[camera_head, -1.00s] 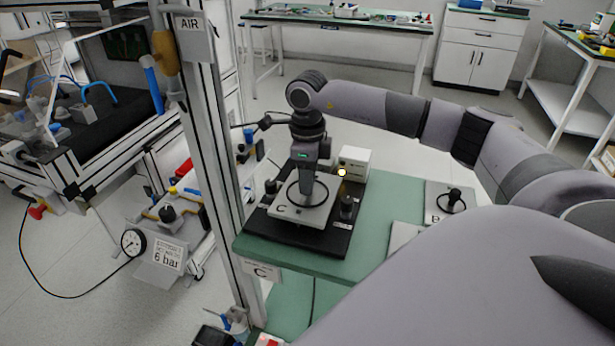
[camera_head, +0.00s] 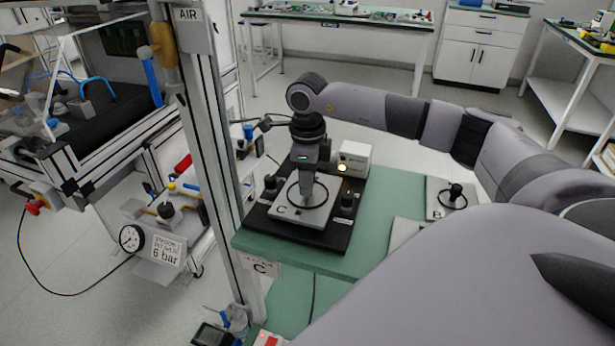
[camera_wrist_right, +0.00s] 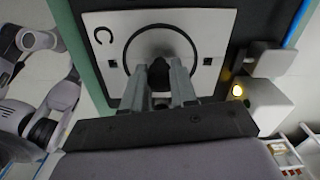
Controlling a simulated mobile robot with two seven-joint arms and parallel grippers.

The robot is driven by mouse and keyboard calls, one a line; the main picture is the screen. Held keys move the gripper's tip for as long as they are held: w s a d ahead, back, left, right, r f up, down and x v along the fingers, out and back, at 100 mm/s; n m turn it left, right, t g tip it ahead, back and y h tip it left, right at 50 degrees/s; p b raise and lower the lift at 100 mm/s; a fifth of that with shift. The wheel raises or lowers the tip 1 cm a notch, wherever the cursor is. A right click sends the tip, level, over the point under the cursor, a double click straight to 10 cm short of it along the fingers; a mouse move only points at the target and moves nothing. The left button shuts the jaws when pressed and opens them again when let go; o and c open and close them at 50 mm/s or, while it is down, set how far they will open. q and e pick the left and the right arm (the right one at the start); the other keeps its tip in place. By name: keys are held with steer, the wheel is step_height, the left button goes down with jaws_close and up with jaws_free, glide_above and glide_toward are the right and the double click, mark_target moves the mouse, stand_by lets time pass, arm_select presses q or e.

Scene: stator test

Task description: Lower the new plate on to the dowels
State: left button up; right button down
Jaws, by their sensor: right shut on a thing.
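The pale plate marked C (camera_head: 318,213) is at the black base (camera_head: 262,222) on the green table. It looks roughly level. My right gripper (camera_head: 307,196) points down at its middle and is shut on the dark knob there. In the right wrist view the fingers (camera_wrist_right: 161,82) close around the knob inside the black ring on plate C (camera_wrist_right: 214,32). The dowels are hidden or too small to make out, so I cannot tell whether the plate touches them. My left gripper is in neither view.
Black posts (camera_head: 347,201) stand at the sides of the base. A white box (camera_head: 355,155) with a lit yellow lamp stands behind. A plate marked B (camera_head: 437,200) lies to the right. A metal upright (camera_head: 205,150) rises close on the left.

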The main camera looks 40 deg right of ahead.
steer(key=shift+f+b, duration=0.35)
steer(key=shift+f, duration=0.1)
stand_by(0.4)
steer(key=c, duration=0.8)
jaws_free()
steer(key=shift+f, duration=0.1)
step_height(320, 180, up, 7)
steer(key=shift+r, duration=0.2)
